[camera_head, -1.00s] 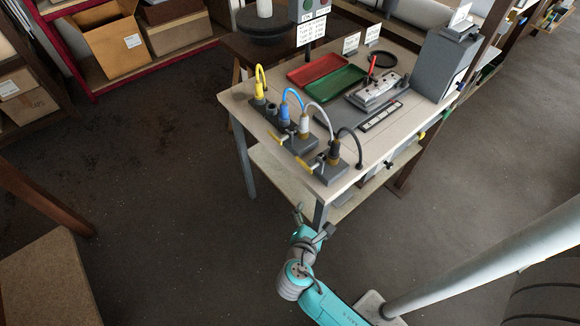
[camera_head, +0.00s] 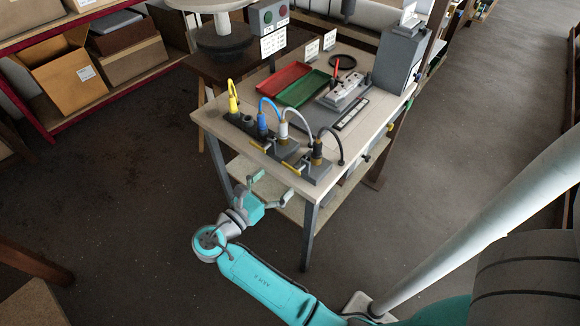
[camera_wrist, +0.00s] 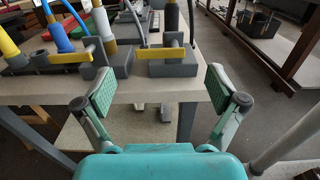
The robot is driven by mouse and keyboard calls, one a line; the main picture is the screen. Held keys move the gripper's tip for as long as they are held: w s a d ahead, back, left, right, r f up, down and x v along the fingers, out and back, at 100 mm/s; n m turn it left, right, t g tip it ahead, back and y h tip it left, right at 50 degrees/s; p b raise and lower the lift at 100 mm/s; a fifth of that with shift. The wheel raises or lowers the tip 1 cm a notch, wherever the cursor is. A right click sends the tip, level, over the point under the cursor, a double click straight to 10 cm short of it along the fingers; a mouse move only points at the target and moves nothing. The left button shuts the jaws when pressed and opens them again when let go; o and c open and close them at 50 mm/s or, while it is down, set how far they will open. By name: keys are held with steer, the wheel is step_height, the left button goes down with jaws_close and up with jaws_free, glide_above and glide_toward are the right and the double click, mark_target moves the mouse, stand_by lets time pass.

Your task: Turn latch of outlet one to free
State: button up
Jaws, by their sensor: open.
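Two grey outlet blocks stand at the near edge of the table, each with a yellow latch. The left latch (camera_head: 261,146) and the right latch (camera_head: 289,169) also show in the wrist view, the left (camera_wrist: 72,58) beside a white and brass plug (camera_wrist: 104,25) and the right (camera_wrist: 160,53) in front of a dark plug (camera_wrist: 172,22). I cannot tell which block is outlet one. My gripper (camera_head: 270,186) is open and empty, below and in front of the table edge. In the wrist view its fingers (camera_wrist: 160,90) are spread, apart from both latches.
The wooden table (camera_head: 213,113) has a lower shelf and a grey leg. Blue (camera_head: 263,122) and yellow (camera_head: 233,103) plugs stand left of the outlets, with curved cables above. Red (camera_head: 283,77) and green (camera_head: 304,89) trays lie behind. Floor left of the table is clear.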

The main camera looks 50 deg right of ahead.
mark_target(290, 168)
steer(key=d, duration=0.7)
steer(key=shift+w, duration=0.1)
steer(key=c, duration=1.2)
